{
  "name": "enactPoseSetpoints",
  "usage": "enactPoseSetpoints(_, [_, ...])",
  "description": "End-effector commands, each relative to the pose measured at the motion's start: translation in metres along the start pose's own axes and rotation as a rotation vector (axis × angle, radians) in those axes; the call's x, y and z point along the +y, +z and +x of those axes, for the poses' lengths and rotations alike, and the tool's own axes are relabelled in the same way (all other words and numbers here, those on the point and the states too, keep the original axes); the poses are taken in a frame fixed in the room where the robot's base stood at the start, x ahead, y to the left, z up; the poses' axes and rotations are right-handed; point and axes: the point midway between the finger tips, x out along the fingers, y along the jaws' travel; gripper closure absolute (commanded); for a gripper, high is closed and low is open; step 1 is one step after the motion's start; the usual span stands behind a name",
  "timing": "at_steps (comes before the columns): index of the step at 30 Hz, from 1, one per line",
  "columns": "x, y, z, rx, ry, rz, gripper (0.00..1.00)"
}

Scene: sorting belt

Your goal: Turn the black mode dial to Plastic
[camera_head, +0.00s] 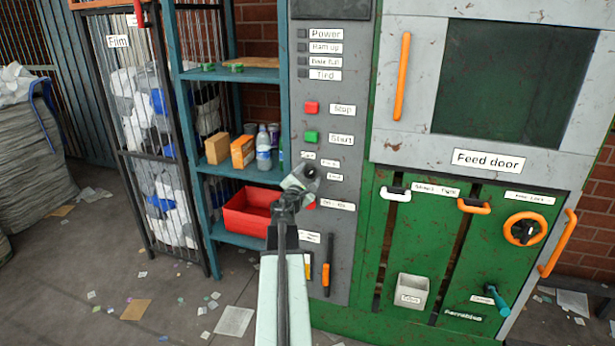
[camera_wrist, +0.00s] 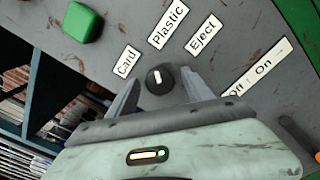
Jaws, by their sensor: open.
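The black mode dial (camera_wrist: 160,78) is a small round knob with a white mark, on the grey panel. The mark points roughly up in the wrist view, toward the lower end of the Plastic label (camera_wrist: 168,24). The Card label (camera_wrist: 125,62) is left of it and the Eject label (camera_wrist: 203,33) right. My gripper (camera_wrist: 162,88) is open, with one finger on each side of the dial. Whether the fingers touch it I cannot tell. In the head view my gripper (camera_head: 303,178) is at the panel and largely hides the dial area.
An On/Off label (camera_wrist: 255,75) is right of the dial and a green button (camera_wrist: 83,22) is upper left. In the head view, a red Stop button (camera_head: 311,108) is higher on the panel. A shelf with a red bin (camera_head: 235,222) stands left; the feed door (camera_head: 395,130) is right.

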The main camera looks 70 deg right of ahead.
Motion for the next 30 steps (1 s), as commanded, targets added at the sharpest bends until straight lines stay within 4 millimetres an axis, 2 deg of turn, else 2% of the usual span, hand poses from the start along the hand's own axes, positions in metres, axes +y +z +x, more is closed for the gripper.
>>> enactPoseSetpoints(2, [0.0001,-0.0001,-0.0006,0.000,0.000,0.000,0.41])
enactPoseSetpoints(5, [0.0002,-0.0002,-0.0007,0.000,0.000,0.000,0.66])
enactPoseSetpoints(6, [0.0003,-0.0002,-0.0008,0.000,0.000,0.000,0.77])
enactPoseSetpoints(9, [0.0003,-0.0003,-0.0009,0.000,0.000,0.000,1.00])
enactPoseSetpoints(18, [0.0005,-0.0006,-0.0012,0.000,0.000,0.160,1.00])
enactPoseSetpoints(26, [0.0006,-0.0008,-0.0015,0.001,0.000,0.169,1.00])
enactPoseSetpoints(27, [0.0007,-0.0009,-0.0016,0.001,0.000,0.169,0.54])
enactPoseSetpoints(29, [0.0008,-0.0010,-0.0016,0.001,0.000,0.169,0.41])
enactPoseSetpoints(30, [0.0009,-0.0010,-0.0016,0.001,0.001,0.169,0.41])
